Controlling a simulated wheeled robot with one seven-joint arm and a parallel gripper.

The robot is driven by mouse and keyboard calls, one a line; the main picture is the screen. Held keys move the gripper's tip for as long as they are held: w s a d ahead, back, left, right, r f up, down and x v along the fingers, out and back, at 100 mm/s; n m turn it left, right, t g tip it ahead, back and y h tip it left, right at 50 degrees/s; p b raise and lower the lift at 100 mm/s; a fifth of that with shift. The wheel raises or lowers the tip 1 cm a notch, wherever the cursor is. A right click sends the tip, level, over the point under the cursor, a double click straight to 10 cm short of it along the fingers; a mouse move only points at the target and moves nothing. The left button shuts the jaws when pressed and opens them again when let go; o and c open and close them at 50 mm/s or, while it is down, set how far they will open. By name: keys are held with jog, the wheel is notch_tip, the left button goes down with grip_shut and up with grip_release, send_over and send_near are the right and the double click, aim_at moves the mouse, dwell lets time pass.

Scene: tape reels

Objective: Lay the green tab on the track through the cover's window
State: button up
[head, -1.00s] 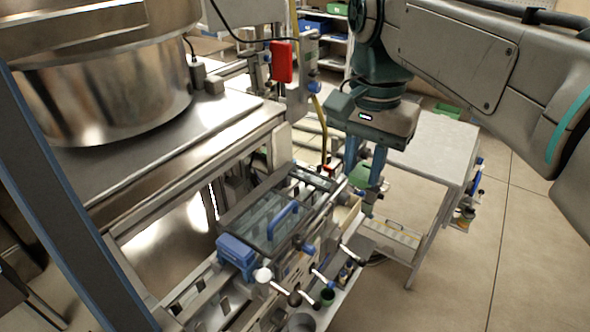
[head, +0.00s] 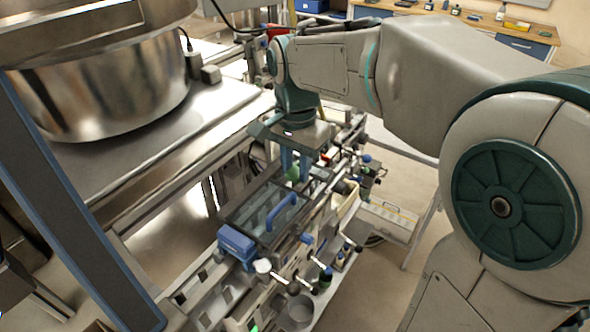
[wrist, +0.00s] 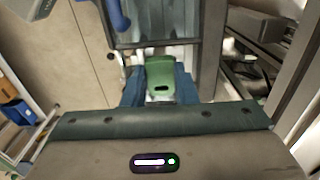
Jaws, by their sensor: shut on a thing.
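My gripper (head: 292,165) points down with its blue fingers shut on the green tab (head: 293,174). The tab also shows between the blue fingers in the wrist view (wrist: 160,72), with a dark slot in its face. My gripper is over the far end of the clear, dark-framed cover (head: 245,213), which has a blue handle (head: 281,212). In the wrist view the cover's frame (wrist: 210,50) lies beyond and beside the tab. I cannot tell the tab's height above the cover. The window's opening and the track under it are not clearly visible.
A blue block (head: 236,241) sits at the cover's near end. Levers with ball knobs (head: 263,266) stick out along the machine's right side. A steel bench with a large metal drum (head: 100,90) stands to the left. Floor shows at the right.

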aim_at(296, 171)
notch_tip(296, 171, down, 2)
jog(key=shift+f, duration=0.15)
jog(key=shift+f+b, duration=0.35)
jog(key=shift+f, duration=0.25)
jog(key=o, duration=0.9)
jog(key=shift+o, duration=0.2)
jog(key=shift+r, duration=0.15)
